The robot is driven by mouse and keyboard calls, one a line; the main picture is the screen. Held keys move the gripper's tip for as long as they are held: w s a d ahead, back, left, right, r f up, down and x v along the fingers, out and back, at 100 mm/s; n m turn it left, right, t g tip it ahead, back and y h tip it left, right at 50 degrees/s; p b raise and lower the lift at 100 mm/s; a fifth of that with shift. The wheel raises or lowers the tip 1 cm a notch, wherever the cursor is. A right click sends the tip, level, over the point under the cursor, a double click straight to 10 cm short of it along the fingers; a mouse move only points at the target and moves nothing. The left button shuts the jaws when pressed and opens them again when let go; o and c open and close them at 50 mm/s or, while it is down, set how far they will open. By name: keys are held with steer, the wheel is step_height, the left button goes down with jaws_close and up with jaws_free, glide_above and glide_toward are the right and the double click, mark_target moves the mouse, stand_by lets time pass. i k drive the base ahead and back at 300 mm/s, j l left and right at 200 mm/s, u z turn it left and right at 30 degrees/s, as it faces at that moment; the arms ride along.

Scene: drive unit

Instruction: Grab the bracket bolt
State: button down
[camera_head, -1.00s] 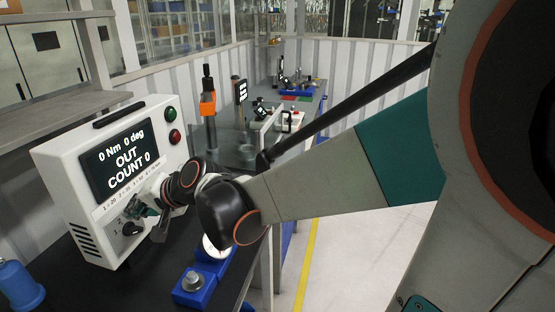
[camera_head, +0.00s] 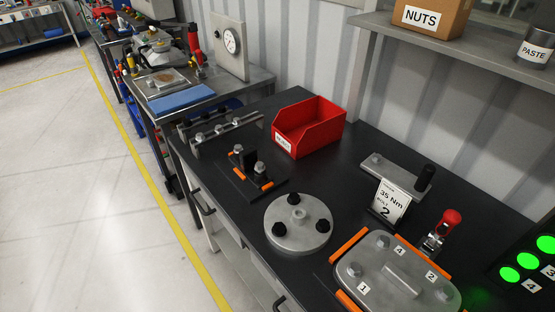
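A small black fixture (camera_head: 238,186) with orange edge strips stands on the dark bench, left of centre. It carries a dark upright bracket-like piece (camera_head: 249,161). One grey bolt head (camera_head: 238,149) shows at its back left and another (camera_head: 260,168) at its front right. I cannot tell which of these is the bracket bolt, or whether either is seated or loose. Behind it, a metal rail (camera_head: 226,128) holds several bolt-like pieces. My gripper is not in view.
A red bin (camera_head: 309,128) stands behind the fixture. A round flange (camera_head: 297,224) with black knobs is in front. To the right are a numbered plate (camera_head: 398,278), a "35 Nm" card (camera_head: 390,203), a red-handled clamp (camera_head: 440,232) and green lights (camera_head: 528,262). A shelf (camera_head: 410,42) overhangs the back.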

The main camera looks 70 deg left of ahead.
mark_target(259, 168)
steer(key=u, duration=0.4)
steer(key=j+u, duration=0.1)
steer(key=u, duration=1.2)
steer(key=j+u, duration=0.1)
steer(key=u, duration=0.75)
steer(key=i+j+z, duration=0.2)
steer(key=i+j, duration=1.1)
steer(key=k+l+u, duration=0.15)
steer(key=i+j, duration=0.05)
